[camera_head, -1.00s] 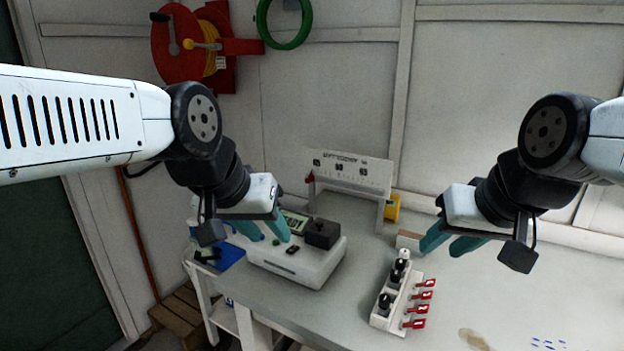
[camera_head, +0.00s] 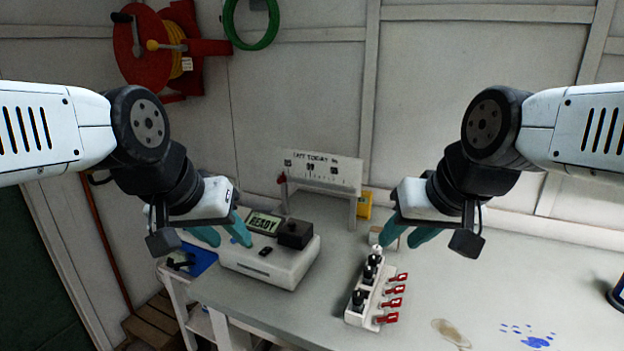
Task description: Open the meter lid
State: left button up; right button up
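The meter (camera_head: 272,269) is a white box at the left of the bench, with a lit screen (camera_head: 264,223) reading READY. A dark square lid (camera_head: 295,234) sits shut on its top right. My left gripper (camera_head: 226,240) has its teal fingers apart at the meter's left side, in front of part of it. I see nothing between them. My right gripper (camera_head: 405,239) has its teal fingers apart above the bench, right of the meter and behind the vial rack. It looks empty.
A white rack (camera_head: 362,316) with dark-capped vials and red tags stands right of the meter. A white sign stand (camera_head: 325,172) is behind. The bench's right side is mostly free, with stains (camera_head: 528,335).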

aim_at(294, 233)
jog(key=i+j+z, duration=0.15)
jog(key=j, duration=0.25)
jog(key=j+z, duration=0.1)
jog(key=j, duration=0.3)
jog(key=i+j+z, duration=0.15)
jog(key=j, duration=0.25)
